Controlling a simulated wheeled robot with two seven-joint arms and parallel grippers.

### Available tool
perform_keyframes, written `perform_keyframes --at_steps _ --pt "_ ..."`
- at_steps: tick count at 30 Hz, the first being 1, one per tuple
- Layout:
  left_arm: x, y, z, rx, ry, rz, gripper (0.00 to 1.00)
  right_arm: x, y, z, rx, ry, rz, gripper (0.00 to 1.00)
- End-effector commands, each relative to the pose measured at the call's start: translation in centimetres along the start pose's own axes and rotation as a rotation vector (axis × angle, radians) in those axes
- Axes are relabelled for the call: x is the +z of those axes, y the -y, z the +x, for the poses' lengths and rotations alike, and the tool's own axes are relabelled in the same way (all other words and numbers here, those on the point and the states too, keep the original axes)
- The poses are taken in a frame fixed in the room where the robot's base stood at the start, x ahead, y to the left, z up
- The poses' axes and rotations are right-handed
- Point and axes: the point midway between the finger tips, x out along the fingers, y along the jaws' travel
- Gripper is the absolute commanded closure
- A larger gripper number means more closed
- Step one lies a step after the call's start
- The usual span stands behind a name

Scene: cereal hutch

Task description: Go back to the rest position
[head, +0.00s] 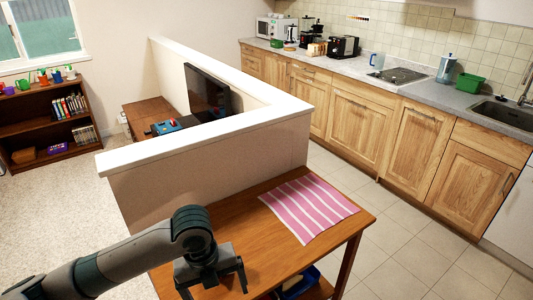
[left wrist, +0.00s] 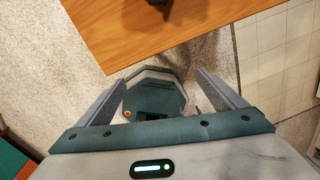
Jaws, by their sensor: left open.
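My left gripper (head: 215,285) is at the bottom of the head view, near the left front part of the wooden table (head: 255,240). Its two fingers are apart and nothing shows between them. In the left wrist view the left gripper (left wrist: 160,78) also shows open and empty, with the wooden table (left wrist: 210,25) beyond its fingertips and the pale floor below. My right gripper cannot be made out in either view.
A pink and white striped cloth (head: 308,207) lies flat on the table. A blue container (head: 298,284) sits beneath it. A white-topped half wall (head: 205,150) stands behind the table. Tiled floor (head: 400,250) is clear between table and kitchen cabinets (head: 360,125).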

Motion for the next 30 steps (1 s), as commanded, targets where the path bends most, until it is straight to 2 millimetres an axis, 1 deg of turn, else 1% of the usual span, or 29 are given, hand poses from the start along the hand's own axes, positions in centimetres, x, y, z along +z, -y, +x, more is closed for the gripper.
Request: perform_keyframes --at_steps 1,5,8,12,18,23,26,29,30 --pt "-0.6 0.3 0.4 -0.016 -0.006 -0.026 0.1 0.0 0.0 0.0 0.0 0.0 0.0 0.06" --pt "-1.8 1.2 1.4 -0.064 -0.013 -0.114 0.1 0.2 0.1 0.0 -0.001 0.002 0.0 0.06" --pt "-3.0 1.9 2.3 -0.11 -0.025 -0.212 0.1 0.3 0.1 0.0 -0.001 0.003 0.0 0.06" --pt "-5.1 2.9 3.8 -0.192 -0.053 -0.412 0.1 0.3 0.1 0.0 -0.001 0.003 0.0 0.06" --pt "-7.4 3.2 5.5 -0.293 -0.1 -0.749 0.1 0.3 0.1 0.0 -0.001 0.003 0.0 0.06" --pt "-8.8 2.3 6.7 -0.352 -0.136 -1.042 0.1 0.3 0.1 0.0 -0.001 0.004 0.0 0.06" --pt "-9.6 1.1 7.5 -0.376 -0.154 -1.233 0.1 0.3 0.1 0.0 -0.001 0.004 0.0 0.06" --pt "-10.3 -0.5 8.3 -0.395 -0.165 -1.43 0.1 0.3 0.1 0.0 -0.001 0.004 0.0 0.06" --pt "-10.7 -1.4 8.7 -0.398 -0.167 -1.51 0.1 0.3 0.1 0.0 -0.001 0.004 0.0 0.06"
